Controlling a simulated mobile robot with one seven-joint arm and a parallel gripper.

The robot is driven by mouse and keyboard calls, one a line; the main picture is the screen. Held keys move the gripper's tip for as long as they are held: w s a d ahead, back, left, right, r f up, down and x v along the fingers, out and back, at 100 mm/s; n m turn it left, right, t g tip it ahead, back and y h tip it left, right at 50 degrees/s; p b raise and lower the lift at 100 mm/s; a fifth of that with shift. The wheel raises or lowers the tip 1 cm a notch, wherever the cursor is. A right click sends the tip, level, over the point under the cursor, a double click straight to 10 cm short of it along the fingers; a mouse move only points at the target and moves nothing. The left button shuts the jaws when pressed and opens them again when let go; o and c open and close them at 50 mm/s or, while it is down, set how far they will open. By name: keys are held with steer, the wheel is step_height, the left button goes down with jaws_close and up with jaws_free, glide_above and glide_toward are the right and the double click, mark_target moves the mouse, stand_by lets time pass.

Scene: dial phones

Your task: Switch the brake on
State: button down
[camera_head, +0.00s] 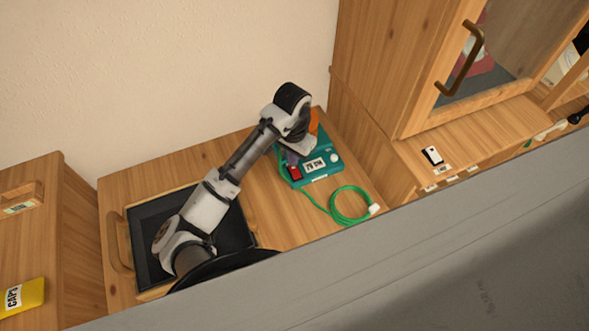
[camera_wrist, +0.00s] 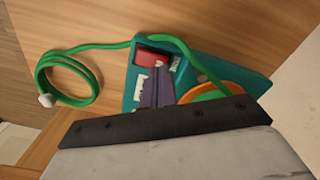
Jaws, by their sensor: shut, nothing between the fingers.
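A teal device (camera_head: 322,176) sits on the wooden counter below my arm. It carries a red block (camera_head: 294,172), probably a switch, a white label with dark print (camera_head: 315,165) and a round white knob (camera_head: 334,157). An orange round part (camera_head: 314,122) is at its back. In the wrist view, the teal device (camera_wrist: 250,82), red block (camera_wrist: 152,58) and orange part (camera_wrist: 215,91) show, partly hidden by my wrist. My gripper (camera_head: 291,160) is shut and empty, low over the device beside the red block. Its purple-grey fingers (camera_wrist: 157,77) show close to that block; contact cannot be told.
A green cable (camera_head: 348,206) with a white plug is coiled beside the device. A black tray (camera_head: 143,232) lies under my arm. A wooden cabinet (camera_head: 395,65) stands at right, with a small black-and-white switch (camera_head: 432,155) on its ledge. A yellow box (camera_head: 25,296) is far left.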

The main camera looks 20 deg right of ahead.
steer(key=shift+f+b, duration=0.65)
steer(key=shift+f, duration=0.35)
stand_by(0.4)
steer(key=shift+r, duration=0.1)
step_height(320, 180, up, 7)
steer(key=p, duration=0.6)
stand_by(0.6)
